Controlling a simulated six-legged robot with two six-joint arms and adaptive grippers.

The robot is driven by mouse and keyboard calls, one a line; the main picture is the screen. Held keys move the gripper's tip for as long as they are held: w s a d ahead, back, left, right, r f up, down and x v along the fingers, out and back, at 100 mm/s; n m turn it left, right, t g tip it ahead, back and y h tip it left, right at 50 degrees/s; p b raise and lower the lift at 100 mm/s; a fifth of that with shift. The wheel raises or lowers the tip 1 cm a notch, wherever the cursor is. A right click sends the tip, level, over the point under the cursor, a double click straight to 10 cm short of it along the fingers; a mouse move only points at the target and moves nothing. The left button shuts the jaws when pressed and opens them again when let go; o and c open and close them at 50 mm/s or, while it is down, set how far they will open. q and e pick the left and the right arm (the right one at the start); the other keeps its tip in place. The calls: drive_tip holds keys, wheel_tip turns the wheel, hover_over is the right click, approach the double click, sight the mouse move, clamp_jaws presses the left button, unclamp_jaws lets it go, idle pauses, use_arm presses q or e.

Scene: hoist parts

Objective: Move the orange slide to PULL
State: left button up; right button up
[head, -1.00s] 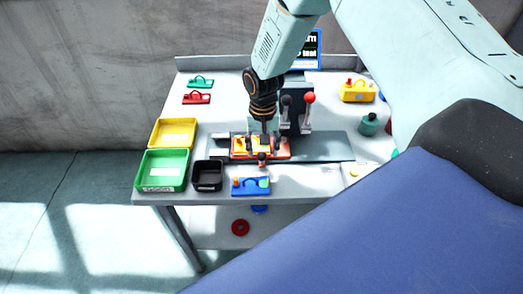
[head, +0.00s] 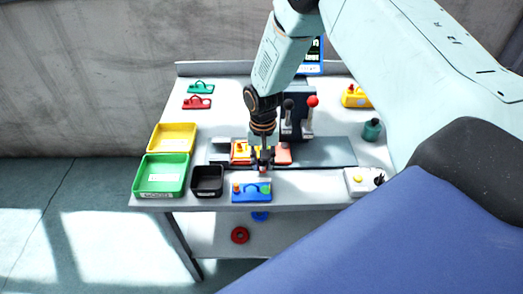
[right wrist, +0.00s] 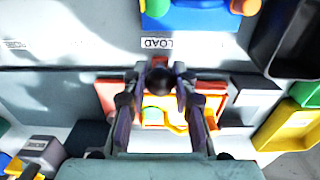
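The orange slide (head: 284,154) sits on the grey rail plate on the table, with a yellow part on it. It also shows in the right wrist view (right wrist: 107,94), partly behind my fingers. Its small handle has a dark round knob (right wrist: 159,80) at the near side, by a LOAD label (right wrist: 157,43). My right gripper (head: 263,165) points down at the knob. In the right wrist view its fingertips (right wrist: 160,72) stand on either side of the knob, very close to it. I cannot tell whether they touch it. My left gripper is not in view. No PULL label is readable.
A blue fixture (head: 252,190) stands just in front of the slide. A black bin (head: 207,193), green bin (head: 160,190) and yellow bin (head: 172,126) stand at left. A dark press with a red-knobbed lever (head: 312,102) stands behind. The plate's right part (head: 330,152) is clear.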

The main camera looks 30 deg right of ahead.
drive_tip(key=shift+s+d, duration=0.1)
drive_tip(key=shift+c, duration=1.2)
drive_tip(key=w+a, duration=0.1)
drive_tip(key=a, duration=0.1)
drive_tip(key=w+a+b, duration=0.2)
drive_tip(key=a, duration=0.1)
drive_tip(key=shift+w+a, duration=0.25)
drive_tip(key=shift+a, duration=0.1)
drive_tip(key=shift+w+a, duration=0.2)
drive_tip(key=shift+a, duration=0.2)
drive_tip(key=o, duration=0.8)
drive_tip(key=shift+o, duration=0.2)
drive_tip(key=shift+s+f, duration=0.1)
